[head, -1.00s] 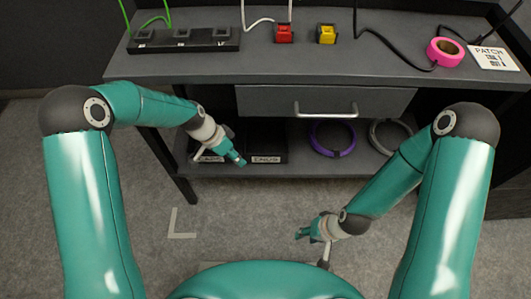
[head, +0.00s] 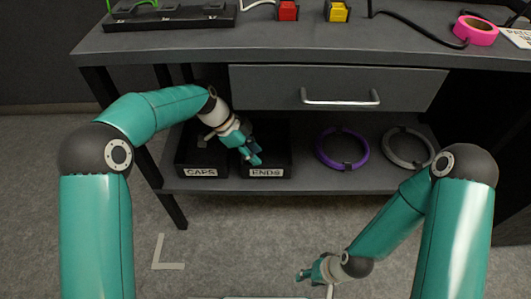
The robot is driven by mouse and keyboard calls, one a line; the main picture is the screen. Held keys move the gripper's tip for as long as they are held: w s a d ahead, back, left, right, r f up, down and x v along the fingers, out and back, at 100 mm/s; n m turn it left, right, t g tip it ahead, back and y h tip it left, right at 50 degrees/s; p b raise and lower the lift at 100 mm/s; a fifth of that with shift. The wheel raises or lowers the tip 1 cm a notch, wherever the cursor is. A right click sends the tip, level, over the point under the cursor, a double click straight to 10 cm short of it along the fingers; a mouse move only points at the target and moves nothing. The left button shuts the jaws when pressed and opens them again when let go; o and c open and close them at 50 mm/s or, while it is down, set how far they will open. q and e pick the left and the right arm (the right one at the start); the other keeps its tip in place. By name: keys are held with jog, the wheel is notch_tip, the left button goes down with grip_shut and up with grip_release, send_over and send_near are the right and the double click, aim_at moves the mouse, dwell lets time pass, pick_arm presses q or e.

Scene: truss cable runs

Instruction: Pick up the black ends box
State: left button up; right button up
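The black ends box (head: 281,158) sits on the lower shelf, with a white "ENDS" label on its front. My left gripper (head: 254,158) reaches in from the left over the box's left part and hides some of it. I cannot tell whether its fingers touch the box or how far apart they are. My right gripper (head: 301,276) hangs low over the floor in front of the desk, away from the box. Its fingers are too small to tell open from shut.
A black "CAPS" box (head: 190,160) stands just left of the ends box. A purple ring (head: 322,158) and a grey ring (head: 390,148) are farther right on the shelf (head: 330,185). A closed drawer (head: 270,88) with a metal handle (head: 340,102) is above.

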aim_at(266, 166)
pick_arm(q)
jog(key=shift+b+x, duration=1.15)
jog(key=shift+x, duration=2.4)
jog(key=shift+f+b, duration=0.3)
jog(key=shift+f, duration=0.05)
grip_shut()
